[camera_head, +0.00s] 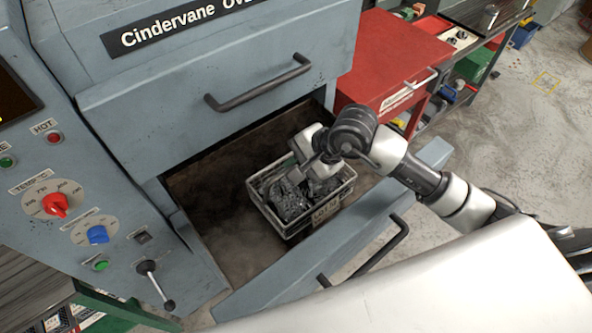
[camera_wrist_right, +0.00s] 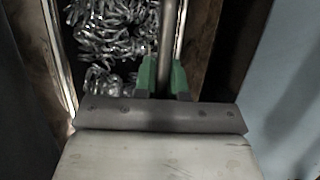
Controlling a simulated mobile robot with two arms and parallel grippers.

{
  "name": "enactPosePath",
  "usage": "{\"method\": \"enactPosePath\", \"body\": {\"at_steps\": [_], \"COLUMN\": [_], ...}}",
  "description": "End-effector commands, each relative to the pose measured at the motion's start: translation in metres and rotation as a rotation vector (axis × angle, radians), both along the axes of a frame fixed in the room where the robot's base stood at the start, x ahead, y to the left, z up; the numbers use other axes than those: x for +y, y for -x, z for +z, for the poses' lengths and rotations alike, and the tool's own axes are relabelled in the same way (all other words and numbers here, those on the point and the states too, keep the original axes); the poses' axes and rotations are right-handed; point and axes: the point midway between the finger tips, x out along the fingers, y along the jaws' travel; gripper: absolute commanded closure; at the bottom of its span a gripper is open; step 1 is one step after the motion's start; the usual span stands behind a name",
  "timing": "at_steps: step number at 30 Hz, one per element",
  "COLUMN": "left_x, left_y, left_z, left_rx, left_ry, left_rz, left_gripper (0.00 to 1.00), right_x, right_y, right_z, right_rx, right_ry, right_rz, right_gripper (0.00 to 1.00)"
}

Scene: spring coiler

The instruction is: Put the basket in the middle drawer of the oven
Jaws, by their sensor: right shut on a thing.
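The basket (camera_head: 302,223) is a light wire-sided container full of shiny coiled metal pieces, with a small label on its front. It is inside the open drawer (camera_head: 204,188) of the grey-blue oven; I cannot tell if it rests on the drawer floor. My right gripper (camera_head: 318,168) is over the basket. In the right wrist view, its green fingertips (camera_wrist_right: 163,80) are shut on the basket's bar-like handle, with the metal coils (camera_wrist_right: 115,30) and the basket rim (camera_wrist_right: 61,55) below. My left gripper is not in view.
Above the open drawer is a shut oven drawer with a dark handle (camera_head: 258,83). The open drawer's front panel (camera_head: 300,262) stands near me. A control panel (camera_head: 80,215) is on the left. A red cabinet (camera_head: 385,60) stands to the right. Drawer floor left of the basket is clear.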

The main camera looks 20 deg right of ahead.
Motion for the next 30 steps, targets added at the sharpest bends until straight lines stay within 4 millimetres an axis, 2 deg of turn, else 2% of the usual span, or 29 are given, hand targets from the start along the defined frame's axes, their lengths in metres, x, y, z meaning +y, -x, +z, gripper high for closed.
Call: {"method": "enactPosePath", "body": {"at_steps": [8,18,19,24,30], "left_x": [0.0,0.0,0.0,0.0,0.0], "left_y": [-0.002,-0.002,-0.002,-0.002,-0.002], "left_z": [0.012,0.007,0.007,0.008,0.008], "left_rx": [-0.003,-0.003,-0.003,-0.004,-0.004], "left_ry": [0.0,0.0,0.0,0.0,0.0], "left_rz": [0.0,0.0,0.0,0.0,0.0], "left_gripper": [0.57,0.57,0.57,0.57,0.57], "right_x": [0.001,0.0,0.0,0.0,0.0], "right_y": [0.0,0.0,0.0,0.001,0.001], "right_z": [-0.03,-0.035,-0.037,-0.035,-0.035], "right_rx": [-0.001,-0.004,0.0,0.0,0.001], "right_ry": [-0.002,-0.001,0.002,0.001,0.0], "right_rz": [-0.001,0.0,0.001,0.001,0.0], "right_gripper": [1.0,1.0,0.87,0.63,0.63]}}
